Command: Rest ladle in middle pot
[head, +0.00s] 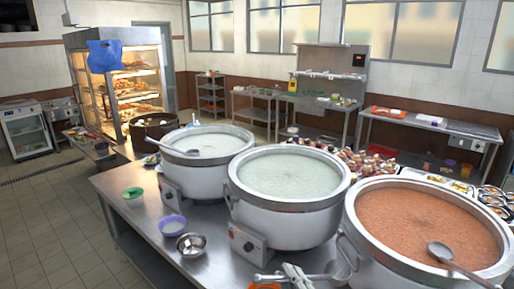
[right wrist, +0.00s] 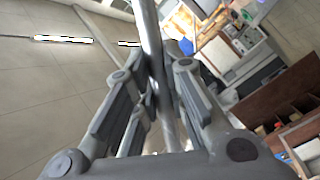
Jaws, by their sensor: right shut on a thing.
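The middle pot (head: 290,178) is a big silver stockpot of pale congee; no ladle shows in it. My right gripper (head: 294,273) is low at the front edge of the head view, in front of the middle pot and left of the right pot. It is shut on the ladle (head: 262,278), a metal one held roughly level below the pot rims. In the right wrist view the ladle's handle (right wrist: 151,40) runs between the fingers of the right gripper (right wrist: 157,85). My left gripper is not in view.
The left pot (head: 205,147) has a ladle (head: 176,148) in it. The right pot (head: 425,222) holds orange-brown congee and another ladle (head: 445,254).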

